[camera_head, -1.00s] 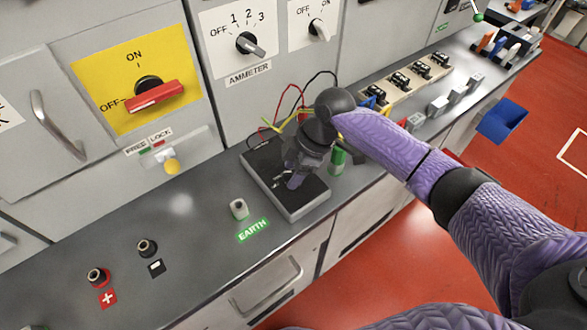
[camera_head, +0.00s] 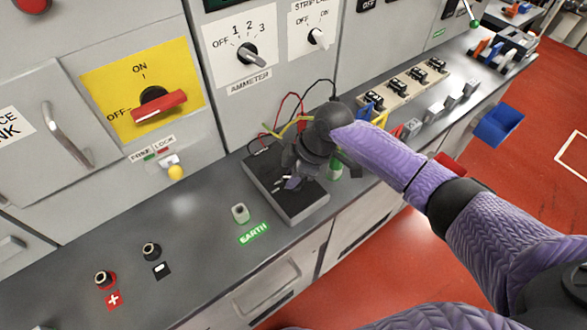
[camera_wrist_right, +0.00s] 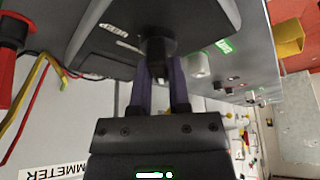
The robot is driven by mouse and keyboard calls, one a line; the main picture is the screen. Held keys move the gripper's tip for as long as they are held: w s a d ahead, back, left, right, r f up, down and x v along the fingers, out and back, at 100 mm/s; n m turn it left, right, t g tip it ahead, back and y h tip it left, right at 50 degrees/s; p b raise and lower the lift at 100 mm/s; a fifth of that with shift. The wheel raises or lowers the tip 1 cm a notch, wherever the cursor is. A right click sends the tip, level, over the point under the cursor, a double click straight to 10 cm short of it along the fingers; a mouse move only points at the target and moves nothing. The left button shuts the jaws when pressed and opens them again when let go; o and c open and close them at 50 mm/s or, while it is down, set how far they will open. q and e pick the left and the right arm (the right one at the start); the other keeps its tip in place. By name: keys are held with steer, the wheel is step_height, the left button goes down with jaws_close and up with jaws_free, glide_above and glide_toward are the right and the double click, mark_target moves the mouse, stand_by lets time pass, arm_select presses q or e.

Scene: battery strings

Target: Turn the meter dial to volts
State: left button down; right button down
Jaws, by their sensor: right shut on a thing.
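The meter (camera_head: 300,208) is a dark grey box with a light edge, lying on the grey bench top below the ammeter panel. My right gripper (camera_head: 292,183) is over the top of the meter and hides much of its face. In the right wrist view my right gripper (camera_wrist_right: 161,95) has its two purple fingers shut on the black dial (camera_wrist_right: 158,50) that stands out from the meter (camera_wrist_right: 95,35). The dial's pointer and the volts mark cannot be read. My left gripper is not in view.
Red, black and yellow leads (camera_head: 292,108) run behind the meter. A small grey post (camera_head: 240,213) stands by the EARTH label (camera_head: 254,233).

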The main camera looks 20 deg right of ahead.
steer(key=m+t+h+p, duration=0.1)
steer(key=m+p, duration=0.3)
steer(key=p, duration=0.1)
steer(key=shift+r, duration=0.2)
steer(key=shift+f+m+t+p, duration=0.1)
steer(key=shift+m+t+p, duration=0.3)
steer(key=shift+m+p, duration=0.4)
steer(key=shift+m+h, duration=0.3)
steer(key=shift+f, duration=0.1)
steer(key=c, duration=0.6)
jaws_free()
